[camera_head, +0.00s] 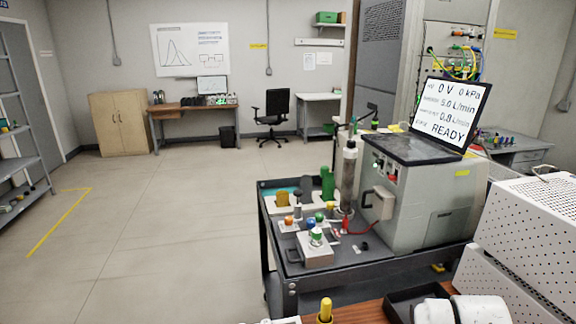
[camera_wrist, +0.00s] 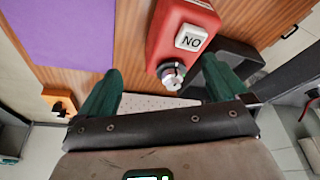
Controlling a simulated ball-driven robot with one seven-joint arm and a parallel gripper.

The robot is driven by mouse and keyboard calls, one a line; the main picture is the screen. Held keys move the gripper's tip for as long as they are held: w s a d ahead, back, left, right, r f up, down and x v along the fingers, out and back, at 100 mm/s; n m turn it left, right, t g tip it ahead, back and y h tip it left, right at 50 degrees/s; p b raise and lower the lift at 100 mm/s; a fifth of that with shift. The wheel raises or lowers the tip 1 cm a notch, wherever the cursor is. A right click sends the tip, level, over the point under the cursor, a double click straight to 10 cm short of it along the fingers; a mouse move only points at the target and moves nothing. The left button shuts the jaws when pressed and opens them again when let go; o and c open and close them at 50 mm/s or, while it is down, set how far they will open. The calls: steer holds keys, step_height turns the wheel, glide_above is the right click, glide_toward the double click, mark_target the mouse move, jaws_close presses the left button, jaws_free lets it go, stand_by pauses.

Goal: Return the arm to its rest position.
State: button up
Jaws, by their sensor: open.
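My gripper (camera_wrist: 163,66) shows in the wrist view with its two green fingers spread wide apart. It is open, and nothing is held between the fingers. Beyond the fingertips, a red box (camera_wrist: 178,32) with a white "NO" label and a silver knob stands on a wooden surface (camera_wrist: 132,45). I cannot tell how far the fingertips are from the box. In the head view, my gripper is not seen. White rounded parts at the bottom right edge may be my arm, but I cannot tell its full pose.
A dark tray (camera_wrist: 256,58) lies near the right finger, and a purple sheet (camera_wrist: 60,30) lies left. A dark cart (camera_head: 290,268) carries a grey instrument (camera_head: 412,200) and a screen (camera_head: 446,116) reading READY. A white perforated housing (camera_head: 530,235) stands right. Floor at left is clear.

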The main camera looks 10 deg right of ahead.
steer(key=s+a+f+n+t+y, duration=0.3)
steer(key=s+a+n, duration=0.9)
steer(key=a, duration=0.3)
steer(key=s+f+g, duration=0.1)
steer(key=s+f, duration=0.1)
steer(key=s, duration=0.1)
steer(key=s+d+f+g, duration=0.1)
steer(key=s+f, duration=0.1)
steer(key=s, duration=0.1)
steer(key=s+f+g, duration=0.1)
steer(key=s, duration=0.2)
steer(key=shift+d+f+g, duration=0.3)
steer(key=shift+d+f, duration=0.05)
steer(key=shift+f, duration=0.05)
